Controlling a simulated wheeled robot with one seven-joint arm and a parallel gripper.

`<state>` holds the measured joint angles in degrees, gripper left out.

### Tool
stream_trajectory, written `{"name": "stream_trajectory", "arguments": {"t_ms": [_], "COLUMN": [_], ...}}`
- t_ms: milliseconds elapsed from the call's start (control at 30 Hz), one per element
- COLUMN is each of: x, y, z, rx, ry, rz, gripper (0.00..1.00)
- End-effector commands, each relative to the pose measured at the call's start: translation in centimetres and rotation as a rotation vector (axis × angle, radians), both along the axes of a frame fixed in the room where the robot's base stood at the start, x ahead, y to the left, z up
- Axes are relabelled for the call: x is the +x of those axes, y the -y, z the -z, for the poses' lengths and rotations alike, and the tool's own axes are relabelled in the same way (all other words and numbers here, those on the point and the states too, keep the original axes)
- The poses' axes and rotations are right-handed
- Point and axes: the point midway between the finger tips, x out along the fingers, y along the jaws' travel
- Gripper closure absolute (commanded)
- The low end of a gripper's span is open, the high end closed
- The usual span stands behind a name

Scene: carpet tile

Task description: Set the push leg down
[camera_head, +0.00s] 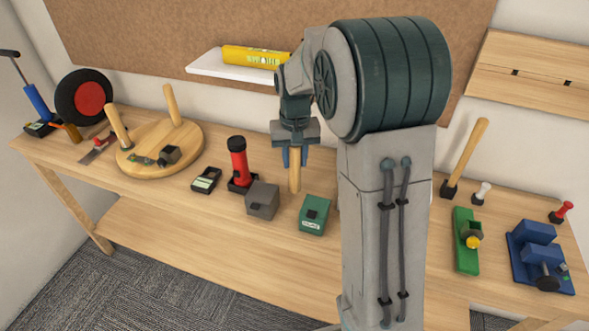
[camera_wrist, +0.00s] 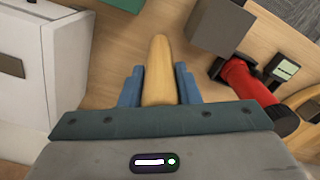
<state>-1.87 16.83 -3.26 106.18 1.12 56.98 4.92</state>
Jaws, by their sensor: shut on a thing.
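The push leg, a pale wooden peg (camera_head: 295,178), hangs upright below my gripper (camera_head: 294,157) in the head view. My gripper is shut on it, with the blue fingers on either side. In the wrist view the leg (camera_wrist: 158,65) sticks out between the two fingers (camera_wrist: 158,88), its rounded end pointing away over the wooden bench. The lower end is near the bench top (camera_head: 395,300), between a grey box and a green box. I cannot tell whether it touches the surface.
A grey box (camera_head: 262,200) and a red flashlight (camera_head: 238,162) stand left of the leg; a green box (camera_head: 314,215) is right of it. A round wooden seat (camera_head: 190,135) with two upright legs lies farther left. A green tool (camera_head: 466,240) and blue vise (camera_head: 540,255) are at right.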

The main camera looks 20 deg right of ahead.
Motion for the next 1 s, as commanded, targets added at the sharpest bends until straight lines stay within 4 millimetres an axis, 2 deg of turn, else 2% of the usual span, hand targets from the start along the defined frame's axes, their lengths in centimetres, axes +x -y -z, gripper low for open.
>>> {"name": "stream_trajectory", "arguments": {"t_ms": [267, 667, 700, 767, 1000], "x": [-0.1, 0.0, 0.0, 0.0, 0.0], "y": [0.0, 0.0, 0.0, 0.0, 0.0], "z": [3.5, 4.2, 4.1, 4.0, 4.0], "rx": [0.000, 0.000, 0.000, 0.000, 0.000], "ry": [-0.003, -0.001, -0.001, -0.001, -0.001], "rz": [0.000, 0.000, 0.000, 0.000, 0.000], "gripper": [0.94, 0.94, 0.62, 0.49, 0.49]}}
